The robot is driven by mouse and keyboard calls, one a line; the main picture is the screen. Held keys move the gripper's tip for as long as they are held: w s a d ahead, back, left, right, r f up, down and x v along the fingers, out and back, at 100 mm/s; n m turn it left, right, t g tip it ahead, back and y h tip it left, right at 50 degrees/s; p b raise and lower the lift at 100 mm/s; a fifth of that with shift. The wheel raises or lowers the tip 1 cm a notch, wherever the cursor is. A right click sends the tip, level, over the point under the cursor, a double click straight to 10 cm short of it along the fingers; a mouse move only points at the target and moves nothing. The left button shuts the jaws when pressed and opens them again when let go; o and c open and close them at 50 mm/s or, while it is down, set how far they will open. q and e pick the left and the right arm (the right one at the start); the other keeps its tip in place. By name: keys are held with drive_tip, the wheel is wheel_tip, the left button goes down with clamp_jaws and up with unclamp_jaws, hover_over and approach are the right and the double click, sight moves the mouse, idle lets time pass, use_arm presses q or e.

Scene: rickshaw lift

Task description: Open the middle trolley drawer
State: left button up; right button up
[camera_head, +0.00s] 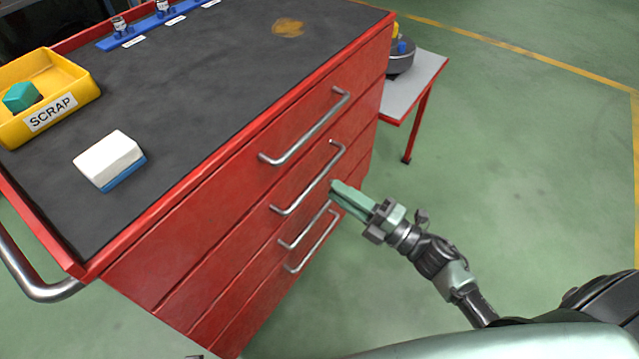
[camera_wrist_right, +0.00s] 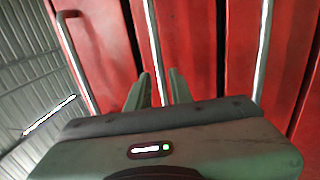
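The red trolley (camera_head: 235,195) shows several stacked drawers with silver bar handles, and all the drawers look shut. The second handle from the top (camera_head: 313,181) is close to my right gripper (camera_head: 335,187), which reaches in from the right. In the right wrist view my right gripper (camera_wrist_right: 158,74) has its two green fingers apart. A handle bar (camera_wrist_right: 154,45) passes between them, with a gap to the fingers. Contact cannot be told. Other handles lie to the left (camera_wrist_right: 77,65) and right (camera_wrist_right: 262,50) in that view.
On the dark trolley top (camera_head: 215,85) are a yellow SCRAP bin (camera_head: 85,88) with a green block, a white-and-blue block (camera_head: 108,160) and a blue rack (camera_head: 150,28). A grey side table (camera_head: 425,75) stands behind. The green floor (camera_head: 500,150) to the right is clear.

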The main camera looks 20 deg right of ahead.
sight(318, 176)
drive_tip(key=x, duration=0.6)
drive_tip(key=shift+w+a, duration=0.1)
clamp_jaws()
idle(1.3)
